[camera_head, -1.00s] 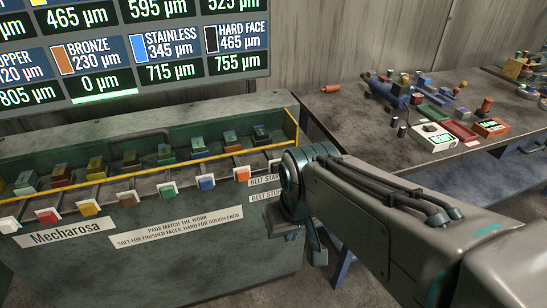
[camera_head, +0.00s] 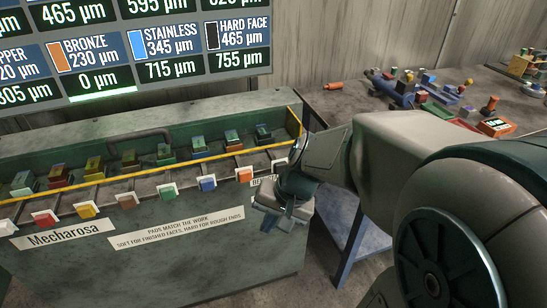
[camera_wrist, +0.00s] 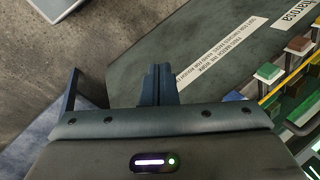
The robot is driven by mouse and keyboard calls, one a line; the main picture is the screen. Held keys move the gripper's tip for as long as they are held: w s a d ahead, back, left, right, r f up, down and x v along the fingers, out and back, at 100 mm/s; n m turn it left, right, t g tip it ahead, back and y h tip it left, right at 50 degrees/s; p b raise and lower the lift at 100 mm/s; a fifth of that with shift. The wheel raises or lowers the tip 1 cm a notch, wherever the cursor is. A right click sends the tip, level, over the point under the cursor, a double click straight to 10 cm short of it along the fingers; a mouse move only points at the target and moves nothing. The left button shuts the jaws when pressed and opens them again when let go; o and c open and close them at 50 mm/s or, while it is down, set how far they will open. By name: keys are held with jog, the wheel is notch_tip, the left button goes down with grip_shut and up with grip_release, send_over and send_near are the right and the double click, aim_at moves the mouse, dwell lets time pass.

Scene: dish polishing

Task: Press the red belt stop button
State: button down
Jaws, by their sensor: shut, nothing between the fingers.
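The belt labels (camera_head: 262,181) are on the right end of the green machine's front, and my gripper covers most of them. I cannot make out the red belt stop button; that part of the panel is hidden behind my gripper and wrist. My gripper (camera_head: 275,224) is just in front of that corner, pointing down, with its fingers together and empty. In the wrist view, the shut fingers (camera_wrist: 158,86) point toward the machine's front panel (camera_wrist: 205,45) and the floor. I cannot tell whether they touch anything.
A row of coloured pad buttons (camera_head: 125,200) runs along the machine's front under a yellow rail (camera_head: 150,176). A display board (camera_head: 150,50) stands behind. A workbench (camera_head: 330,110) with tools and parts is at the right, its blue leg (camera_head: 349,245) near my arm.

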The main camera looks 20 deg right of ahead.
jog(key=w+d+f+m+t+y, duration=0.35)
jog(key=w+d+f+m, duration=0.25)
jog(key=w+f+m, duration=0.4)
jog(key=w+d+f+m+t+h+b, duration=0.1)
jog(key=w+d+f+m+t+h, duration=0.2)
jog(key=d+f+m, duration=1)
jog(key=shift+w+d+h, duration=0.25)
jog(key=shift+w+h, duration=0.4)
jog(key=shift+w+r+t, duration=0.1)
jog(key=shift+t, duration=0.15)
jog(key=w+p, duration=0.1)
jog(key=w, duration=0.7)
jog(key=shift+w+a+p, duration=0.2)
jog(key=shift+w+p, duration=0.1)
jog(key=shift+p, duration=0.1)
